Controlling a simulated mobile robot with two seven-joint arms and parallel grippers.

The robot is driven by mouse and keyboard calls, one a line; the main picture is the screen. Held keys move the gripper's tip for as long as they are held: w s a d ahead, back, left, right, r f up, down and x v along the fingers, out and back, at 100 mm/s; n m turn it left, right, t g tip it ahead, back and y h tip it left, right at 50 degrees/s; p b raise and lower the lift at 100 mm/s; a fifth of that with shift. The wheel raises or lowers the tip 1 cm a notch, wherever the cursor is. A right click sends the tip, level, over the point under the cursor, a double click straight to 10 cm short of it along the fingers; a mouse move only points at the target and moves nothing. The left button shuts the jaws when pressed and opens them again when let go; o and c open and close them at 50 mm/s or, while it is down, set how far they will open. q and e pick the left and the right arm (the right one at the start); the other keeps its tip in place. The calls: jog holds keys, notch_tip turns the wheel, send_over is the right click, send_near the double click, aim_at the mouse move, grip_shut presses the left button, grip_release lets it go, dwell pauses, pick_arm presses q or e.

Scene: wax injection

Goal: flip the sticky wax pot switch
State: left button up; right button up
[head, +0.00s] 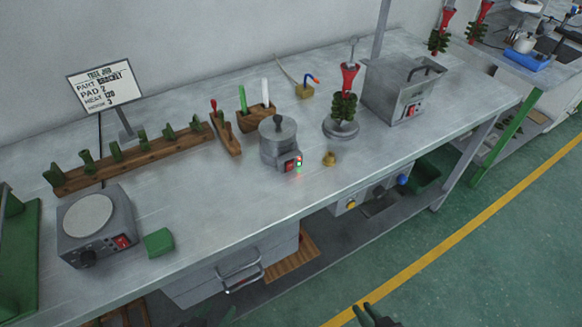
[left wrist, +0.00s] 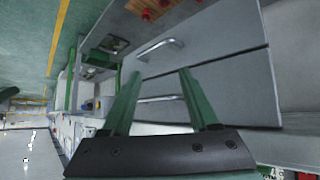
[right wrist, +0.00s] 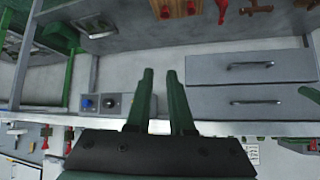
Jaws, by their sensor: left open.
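A small grey lidded pot (head: 280,146), which looks like the sticky wax pot, stands upright mid-table in the head view. The rocker's position is too small to tell. My left gripper (head: 215,318) is barely visible at the bottom edge, well below the pot; its fingers are apart and empty in the left wrist view (left wrist: 160,74). My right gripper (head: 366,312) is low in front of the table; its fingers are narrowly apart and empty in the right wrist view (right wrist: 159,74).
A hotplate (head: 95,226) with a red switch and a green block (head: 158,242) stand left. A wooden rack (head: 130,157) lies behind. A red-topped wax tree (head: 346,95) and metal box (head: 403,90) stand right. Drawers (right wrist: 252,68) are under the table.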

grip_shut()
dwell(1.2)
